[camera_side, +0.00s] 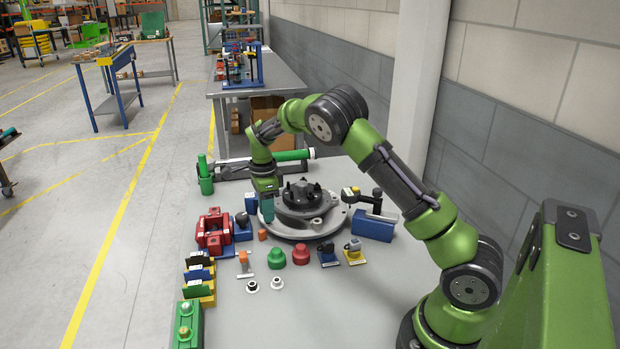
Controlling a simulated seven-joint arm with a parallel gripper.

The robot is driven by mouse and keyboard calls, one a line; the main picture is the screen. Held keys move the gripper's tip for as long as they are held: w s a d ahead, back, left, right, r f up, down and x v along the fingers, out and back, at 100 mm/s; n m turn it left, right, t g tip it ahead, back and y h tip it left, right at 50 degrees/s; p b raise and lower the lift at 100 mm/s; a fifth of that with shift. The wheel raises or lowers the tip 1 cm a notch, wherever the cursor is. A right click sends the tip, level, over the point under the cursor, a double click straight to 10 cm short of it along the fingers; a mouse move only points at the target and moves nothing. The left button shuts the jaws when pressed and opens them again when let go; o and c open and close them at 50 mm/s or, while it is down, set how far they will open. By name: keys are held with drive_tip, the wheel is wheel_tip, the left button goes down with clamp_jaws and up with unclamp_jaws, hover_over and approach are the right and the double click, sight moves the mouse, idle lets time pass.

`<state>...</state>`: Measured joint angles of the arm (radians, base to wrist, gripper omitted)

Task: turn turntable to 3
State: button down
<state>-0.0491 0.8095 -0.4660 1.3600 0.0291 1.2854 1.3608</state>
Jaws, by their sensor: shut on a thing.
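The turntable (325,230) is a grey round plate lying flat on the bench, with a dark stepped hub (302,194) carrying several upright black pegs in its middle. My gripper (268,217) points down at the turntable's left edge, with teal fingers. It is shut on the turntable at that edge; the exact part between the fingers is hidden. Any numbers or marks on the turntable are too small to read, so I cannot tell its setting.
A blue block (372,226) with a black lever stands close right of the turntable. A red fixture (214,232) stands left. Green (276,259) and red (301,254) knobs and small switches line the front. A green cylinder (287,156) lies behind. The front right bench is clear.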

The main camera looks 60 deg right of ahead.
drive_tip(key=shift+d, duration=0.1)
drive_tip(key=c, duration=0.9)
unclamp_jaws()
drive_tip(key=r, duration=1.7)
drive_tip(key=shift+w+d, duration=0.15)
drive_tip(key=shift+w, duration=0.05)
